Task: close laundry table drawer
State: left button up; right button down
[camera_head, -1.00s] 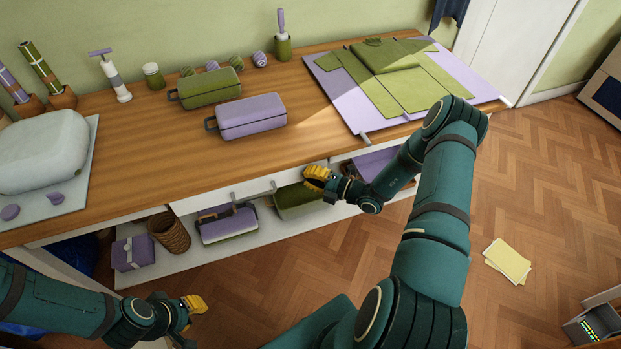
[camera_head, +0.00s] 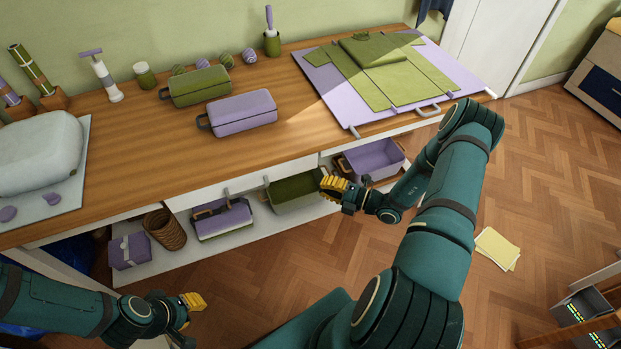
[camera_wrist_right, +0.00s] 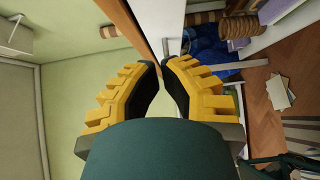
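The laundry table (camera_head: 150,170) has a wooden top and a white left drawer front (camera_head: 240,181) with small grey handles. A second white drawer front (camera_head: 332,158) lies to its right, partly hidden by my right arm. Both fronts look about flush with the table edge. My right gripper (camera_head: 328,186) is in front of and below the right drawer front, by the green bin. In the right wrist view its yellow fingertips (camera_wrist_right: 163,66) nearly meet, with nothing between them. My left gripper (camera_head: 203,301) hangs low at the left, away from the table; its opening is unclear.
A green bin (camera_head: 295,192), a purple bin (camera_head: 378,160) and a wicker basket (camera_head: 165,230) stand on the lower shelf. Bags and a folding mat (camera_head: 325,95) lie on the tabletop. Yellow sheets (camera_head: 497,248) lie on the open floor at right.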

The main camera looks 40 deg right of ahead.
jog(key=shift+v, duration=1.9)
